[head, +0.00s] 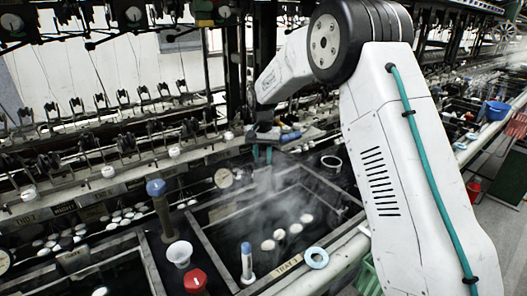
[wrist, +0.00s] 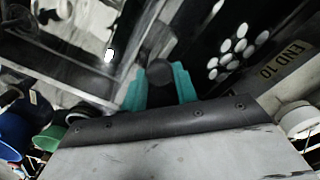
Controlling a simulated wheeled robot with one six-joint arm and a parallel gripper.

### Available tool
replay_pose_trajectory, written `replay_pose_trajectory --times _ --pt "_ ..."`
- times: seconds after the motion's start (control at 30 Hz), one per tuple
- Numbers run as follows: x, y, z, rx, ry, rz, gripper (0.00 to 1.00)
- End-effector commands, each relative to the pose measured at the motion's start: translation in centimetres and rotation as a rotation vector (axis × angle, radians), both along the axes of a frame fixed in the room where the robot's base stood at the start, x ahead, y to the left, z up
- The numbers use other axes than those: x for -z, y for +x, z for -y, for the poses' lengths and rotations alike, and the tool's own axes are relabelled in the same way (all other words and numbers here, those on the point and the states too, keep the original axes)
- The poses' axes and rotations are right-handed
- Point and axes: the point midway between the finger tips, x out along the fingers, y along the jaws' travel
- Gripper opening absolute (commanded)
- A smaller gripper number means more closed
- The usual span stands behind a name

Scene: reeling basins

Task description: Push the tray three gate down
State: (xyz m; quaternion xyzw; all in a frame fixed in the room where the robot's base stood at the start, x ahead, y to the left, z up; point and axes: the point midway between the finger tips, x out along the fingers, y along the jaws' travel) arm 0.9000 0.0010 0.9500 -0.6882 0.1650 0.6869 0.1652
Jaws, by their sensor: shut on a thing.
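The tray labelled TRAY 3 (head: 288,266) is a dark, steaming basin with a grey rim, in the lower middle of the head view. Several pale cocoons float in it. My gripper (head: 262,154) is over its far side, with teal fingers pointing down. In the wrist view the teal fingers (wrist: 159,88) are closed on both sides of a dark round-topped knob (wrist: 160,71). I take the knob to be the gate's handle, but the gate plate itself is hidden. How high the gate stands cannot be told.
A light blue ring (head: 316,257) lies on the front rim. Reeling machinery lines the back.

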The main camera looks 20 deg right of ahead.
Motion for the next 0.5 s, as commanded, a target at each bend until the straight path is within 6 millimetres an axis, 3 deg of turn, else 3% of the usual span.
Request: replay_pose_trajectory --times 0.13,0.43,0.47,0.5 --pt "2.7 0.0 -0.1 0.000 0.000 -0.003 0.00" --pt "3.2 -0.1 -0.1 -0.001 0.000 -0.003 0.00" --pt "3.2 -0.1 -0.1 -0.001 0.000 -0.003 0.37" --pt "3.2 -0.1 -0.1 -0.001 0.000 -0.003 0.48"
